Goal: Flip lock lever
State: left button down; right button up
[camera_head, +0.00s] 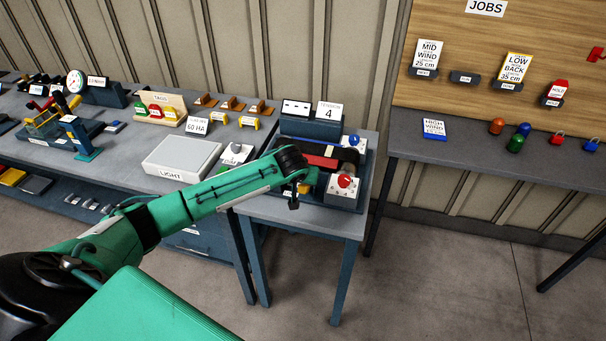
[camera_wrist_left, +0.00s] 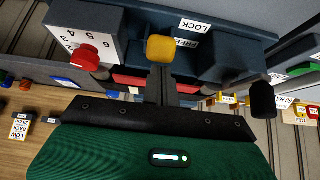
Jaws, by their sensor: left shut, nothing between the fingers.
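The belt press (camera_head: 310,125) stands on the small table under the sign "TENSION 4". A yellow knob (camera_wrist_left: 160,48), which looks like the lock lever's end, shows in the left wrist view beside the labels LOCK (camera_wrist_left: 194,26) and FREE (camera_wrist_left: 187,43); it partly covers FREE. The yellow piece also shows in the head view (camera_head: 304,188). My left gripper (camera_wrist_left: 161,72) is shut and empty, its fingertips just at the yellow knob; I cannot tell whether they touch. The lever's shaft is hidden. My right gripper is out of view.
A red knob (camera_wrist_left: 87,57) on a white numbered dial is close to the left of the fingers in the wrist view. A black handle (camera_wrist_left: 263,100) sticks out at the right there. A light box (camera_head: 184,158) stands on the bench; the job board (camera_head: 560,30) is at right.

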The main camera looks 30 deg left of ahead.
pick_arm(q)
jog(key=shift+s+f, duration=0.1)
jog(key=shift+s, duration=0.15)
jog(key=shift+d+t, duration=0.1)
jog(key=shift+t, duration=0.2)
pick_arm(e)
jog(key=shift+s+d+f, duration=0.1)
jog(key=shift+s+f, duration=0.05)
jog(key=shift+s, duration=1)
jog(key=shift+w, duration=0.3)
pick_arm(q)
jog(key=w+r+p, duration=0.2)
jog(key=r+p, duration=0.1)
jog(key=shift+a+r, duration=0.2)
jog(key=shift+a, duration=0.2)
jog(key=shift+s+d+r+b, duration=0.4)
jog(key=shift+d+r+b, duration=0.05)
jog(key=shift+r+b, duration=0.3)
jog(key=a+b+v, duration=0.1)
jog(key=b+v, duration=0.1)
jog(key=v, duration=0.5)
jog(key=shift+d+r, duration=0.25)
jog(key=shift+r, duration=0.15)
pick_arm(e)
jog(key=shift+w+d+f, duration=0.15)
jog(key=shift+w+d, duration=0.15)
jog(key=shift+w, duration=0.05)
